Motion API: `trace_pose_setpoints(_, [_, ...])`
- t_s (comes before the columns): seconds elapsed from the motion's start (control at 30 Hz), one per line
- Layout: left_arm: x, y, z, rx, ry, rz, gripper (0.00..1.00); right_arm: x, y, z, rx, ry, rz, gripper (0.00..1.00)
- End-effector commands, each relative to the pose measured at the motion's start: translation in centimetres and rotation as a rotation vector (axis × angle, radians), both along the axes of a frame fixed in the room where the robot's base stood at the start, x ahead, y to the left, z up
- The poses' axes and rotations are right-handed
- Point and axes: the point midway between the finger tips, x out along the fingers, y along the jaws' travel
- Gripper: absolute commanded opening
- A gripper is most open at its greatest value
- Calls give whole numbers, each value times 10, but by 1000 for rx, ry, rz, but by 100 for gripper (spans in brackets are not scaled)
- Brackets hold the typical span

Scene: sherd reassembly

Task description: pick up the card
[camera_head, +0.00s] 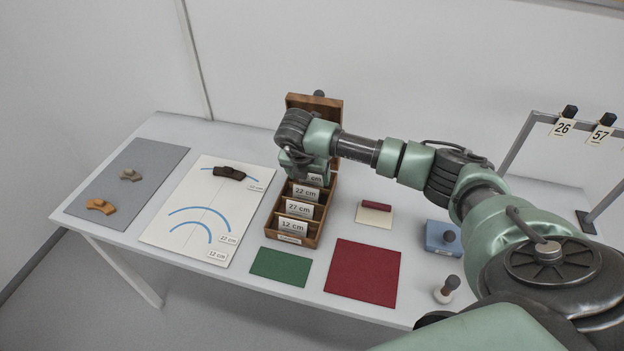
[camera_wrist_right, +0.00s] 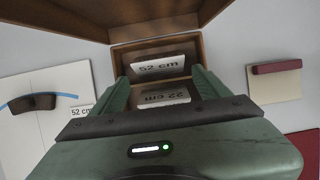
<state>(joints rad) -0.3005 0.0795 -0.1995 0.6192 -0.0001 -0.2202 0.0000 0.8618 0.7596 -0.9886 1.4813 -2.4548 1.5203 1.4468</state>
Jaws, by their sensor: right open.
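A wooden box (camera_head: 316,236) with an open lid stands at the middle of the table. White number cards stand in its compartments: 12 cm (camera_head: 291,226), 27 cm (camera_head: 299,209) and 22 cm (camera_head: 305,191). A further card behind them is mostly hidden by my arm in the head view; the right wrist view shows it as 52 cm (camera_wrist_right: 158,66). My right gripper (camera_wrist_right: 160,84) is open and points down over the rear of the box. Its fingers lie either side of the 52 cm and 22 cm (camera_wrist_right: 164,97) cards in that view. I cannot tell whether they touch. My left gripper is out of view.
Left of the box, a white sheet (camera_head: 180,215) with blue arcs bears a dark sherd (camera_head: 229,172); a grey mat (camera_head: 140,165) bears two sherds. Green (camera_head: 281,267) and red (camera_head: 364,272) mats lie in front. A blue block (camera_head: 437,235) and number-tag stand (camera_head: 531,125) are at right.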

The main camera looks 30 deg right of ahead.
Motion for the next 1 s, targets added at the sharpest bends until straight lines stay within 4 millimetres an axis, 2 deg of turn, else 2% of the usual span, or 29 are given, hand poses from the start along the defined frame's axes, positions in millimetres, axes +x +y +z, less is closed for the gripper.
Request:
trace_pose_setpoints(0.1, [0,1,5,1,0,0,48,15,-18,2,-1,0,-4,76])
trace_pose_setpoints(0.3, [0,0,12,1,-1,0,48,20,-24,-23,1,2,0,76])
trace_pose_setpoints(0.57, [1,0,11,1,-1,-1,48,21,-25,-28,1,0,1,76])
trace_pose_setpoints(0.6, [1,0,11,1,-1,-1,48,21,-25,-28,1,0,1,74])
trace_pose_setpoints(0.77, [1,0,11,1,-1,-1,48,21,-25,-28,1,0,0,29])
trace_pose_setpoints(1.0, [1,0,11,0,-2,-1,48,21,-25,-28,1,0,0,27])
